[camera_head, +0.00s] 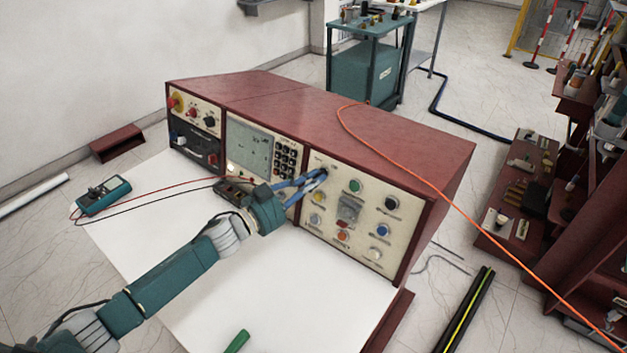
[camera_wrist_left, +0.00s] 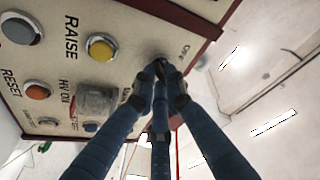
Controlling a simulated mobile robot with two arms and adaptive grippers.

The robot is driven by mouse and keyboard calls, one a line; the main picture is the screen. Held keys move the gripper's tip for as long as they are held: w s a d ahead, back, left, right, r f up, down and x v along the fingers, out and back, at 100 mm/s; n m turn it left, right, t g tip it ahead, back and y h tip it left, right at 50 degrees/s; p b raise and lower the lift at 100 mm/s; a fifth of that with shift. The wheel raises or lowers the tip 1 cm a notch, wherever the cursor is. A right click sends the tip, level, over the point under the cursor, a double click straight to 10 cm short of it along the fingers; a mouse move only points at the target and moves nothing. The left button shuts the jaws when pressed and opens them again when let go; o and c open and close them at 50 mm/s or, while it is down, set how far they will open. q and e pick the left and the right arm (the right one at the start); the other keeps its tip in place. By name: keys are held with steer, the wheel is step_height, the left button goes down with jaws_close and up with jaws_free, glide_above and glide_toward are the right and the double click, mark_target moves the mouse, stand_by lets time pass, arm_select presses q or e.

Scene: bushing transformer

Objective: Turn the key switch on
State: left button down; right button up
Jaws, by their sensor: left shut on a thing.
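The key switch (camera_head: 324,171) is a small dark knob at the upper left of the right-hand panel of the red control cabinet (camera_head: 360,150). My left gripper (camera_head: 317,179) reaches it from the front left, its blue fingers closed around it. In the left wrist view the fingertips (camera_wrist_left: 163,72) meet at the dark switch (camera_wrist_left: 161,61) against the cream panel, and they hide most of it. Which way the key points cannot be told. My right gripper is in neither view.
Near the switch are a yellow button (camera_head: 318,197), a green button (camera_head: 355,186) and other buttons. A handheld meter (camera_head: 103,195) with red and black leads lies on the white tabletop (camera_head: 290,290). An orange cable (camera_head: 400,165) crosses the cabinet top.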

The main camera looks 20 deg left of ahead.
arm_select(q)
steer(key=shift+a+m+g, duration=0.1)
steer(key=shift+m+g, duration=0.3)
steer(key=shift+m, duration=0.7)
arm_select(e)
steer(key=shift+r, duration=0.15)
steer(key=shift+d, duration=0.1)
arm_select(q)
steer(key=c, duration=1.8)
jaws_free()
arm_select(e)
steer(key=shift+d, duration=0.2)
arm_select(q)
steer(key=v, duration=1.2)
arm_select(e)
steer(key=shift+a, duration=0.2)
arm_select(q)
steer(key=shift+a+f, duration=0.15)
